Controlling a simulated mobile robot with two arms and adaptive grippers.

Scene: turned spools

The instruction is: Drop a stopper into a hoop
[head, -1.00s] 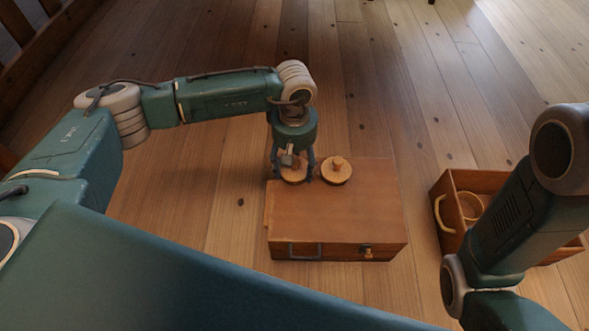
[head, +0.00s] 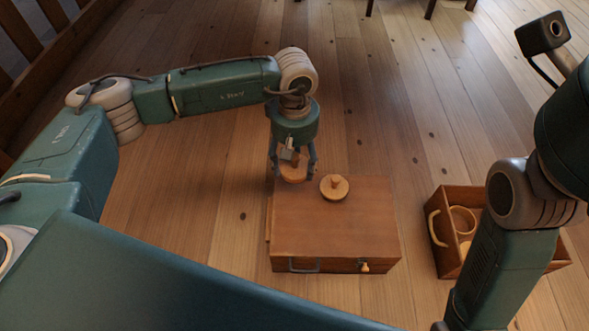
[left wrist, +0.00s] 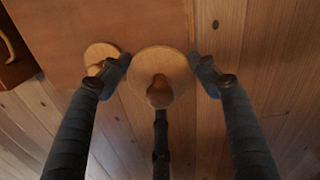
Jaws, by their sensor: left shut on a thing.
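My left gripper (head: 292,174) is shut on a wooden stopper, a round disc with a knob (head: 291,170), and holds it above the far left part of a brown wooden case. The left wrist view shows this stopper (left wrist: 162,70) between the two fingertips, knob toward the camera. A second, similar stopper (head: 334,188) stands on the case top just to the right; it also shows in the left wrist view (left wrist: 101,56). A pale wooden hoop (head: 463,219) lies inside the open crate at right. My right gripper is out of view.
The brown case (head: 330,232) has a handle and a latch on its near side. The open wooden crate (head: 446,252) with a pale handle stands to its right, partly hidden by my right arm. Another pale piece (head: 465,246) lies in it. Plank floor between them is clear.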

